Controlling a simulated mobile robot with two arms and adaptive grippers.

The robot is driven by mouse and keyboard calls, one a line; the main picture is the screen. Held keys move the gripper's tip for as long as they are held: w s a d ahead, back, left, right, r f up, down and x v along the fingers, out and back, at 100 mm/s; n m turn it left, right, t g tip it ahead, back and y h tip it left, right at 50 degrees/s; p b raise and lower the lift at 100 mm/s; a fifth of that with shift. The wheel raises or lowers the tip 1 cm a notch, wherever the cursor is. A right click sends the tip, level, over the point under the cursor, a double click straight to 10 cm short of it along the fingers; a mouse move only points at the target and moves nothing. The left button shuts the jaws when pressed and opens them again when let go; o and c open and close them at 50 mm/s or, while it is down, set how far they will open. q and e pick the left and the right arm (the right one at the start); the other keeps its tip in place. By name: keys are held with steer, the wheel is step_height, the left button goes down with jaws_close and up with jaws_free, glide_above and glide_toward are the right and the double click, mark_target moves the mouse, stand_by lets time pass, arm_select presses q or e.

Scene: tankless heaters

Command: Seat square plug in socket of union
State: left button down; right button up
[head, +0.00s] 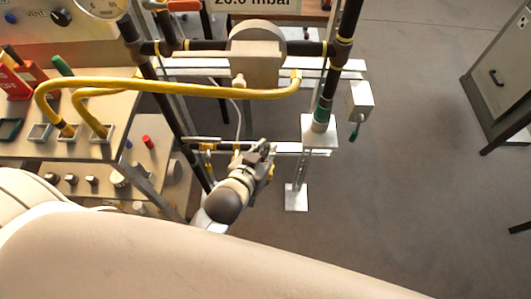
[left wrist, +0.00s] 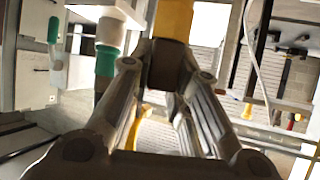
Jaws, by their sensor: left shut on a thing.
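My left gripper (head: 264,156) is below the horizontal pipe run in the head view, beside the lower rail. In the left wrist view its two fingers are shut on a dark blocky piece (left wrist: 166,68), which looks like the square plug. A yellow fitting (left wrist: 173,18) sits directly above that piece in line with it; it may be the union. Whether the two touch or the piece is inside the socket, I cannot tell. The fingers hide the plug's sides, and the head view barely shows it. My right gripper is in neither view.
A green-banded vertical pipe (head: 322,112) stands right of the gripper, on a white bracket (head: 319,134). A yellow hose (head: 190,90) arches above left. A workbench with tools (head: 60,150) stands at left. The floor (head: 410,190) at right is clear before a grey cabinet (head: 500,80).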

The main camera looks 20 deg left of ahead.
arm_select(q)
steer(key=shift+w+a+f+b, duration=0.15)
steer(key=shift+w+f, duration=0.45)
steer(key=shift+f, duration=0.65)
steer(key=shift+w+a+f+b, duration=0.15)
steer(key=shift+w+f, duration=0.45)
steer(key=shift+f, duration=0.6)
steer(key=shift+w+a+f+b, duration=0.15)
steer(key=shift+w+f, duration=0.45)
steer(key=shift+f, duration=0.65)
steer(key=shift+f, duration=0.15)
steer(key=c, duration=1.3)
jaws_free()
steer(key=shift+c, duration=0.2)
steer(key=v, duration=1.2)
